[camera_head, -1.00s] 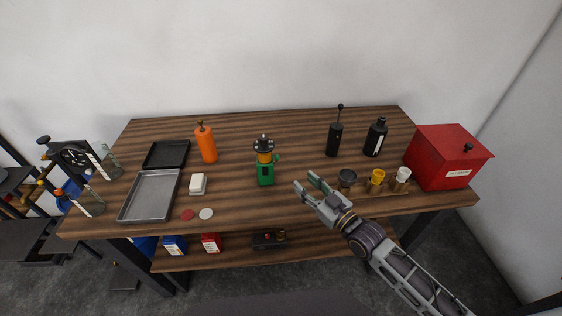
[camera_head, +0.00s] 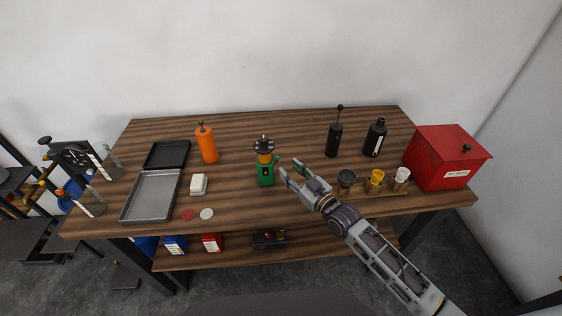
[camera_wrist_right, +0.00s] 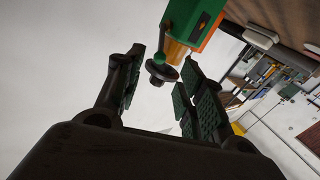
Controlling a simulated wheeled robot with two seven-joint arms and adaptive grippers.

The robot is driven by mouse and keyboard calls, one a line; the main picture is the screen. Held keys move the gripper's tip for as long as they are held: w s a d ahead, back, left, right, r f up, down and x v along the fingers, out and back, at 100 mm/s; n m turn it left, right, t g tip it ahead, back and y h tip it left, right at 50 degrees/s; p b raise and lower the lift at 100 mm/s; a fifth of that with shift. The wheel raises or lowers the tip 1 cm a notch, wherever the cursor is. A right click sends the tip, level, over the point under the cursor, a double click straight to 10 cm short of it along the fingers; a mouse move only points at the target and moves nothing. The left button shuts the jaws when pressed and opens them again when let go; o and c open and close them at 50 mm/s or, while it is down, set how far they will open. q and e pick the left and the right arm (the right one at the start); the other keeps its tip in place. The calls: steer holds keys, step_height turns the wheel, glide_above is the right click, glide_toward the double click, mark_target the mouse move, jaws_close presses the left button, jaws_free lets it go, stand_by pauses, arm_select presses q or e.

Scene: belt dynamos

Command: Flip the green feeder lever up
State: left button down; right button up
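The green feeder (camera_head: 265,175) stands upright on the table, with a yellow-orange middle and a black top. Its small green lever (camera_head: 277,160) sticks out on its right side. In the right wrist view the green body (camera_wrist_right: 184,18) is at the top, with the lever (camera_wrist_right: 160,50) running down from it between the fingers. My right gripper (camera_head: 289,168) is open and empty, just right of the feeder; in the wrist view its two fingers (camera_wrist_right: 158,92) stand apart with the black top part beyond them. I cannot tell whether a finger touches the lever. My left gripper is not in view.
An orange bottle (camera_head: 207,144) stands to the left behind the feeder. A wooden rack with small cups (camera_head: 376,178) is close to the right of my arm. A red box (camera_head: 445,158) stands at the right end. Two trays (camera_head: 150,196) lie at the left.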

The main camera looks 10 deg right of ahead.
mark_target(277, 160)
steer(key=x, duration=0.6)
steer(key=shift+p, duration=0.35)
steer(key=shift+c, duration=0.4)
jaws_close()
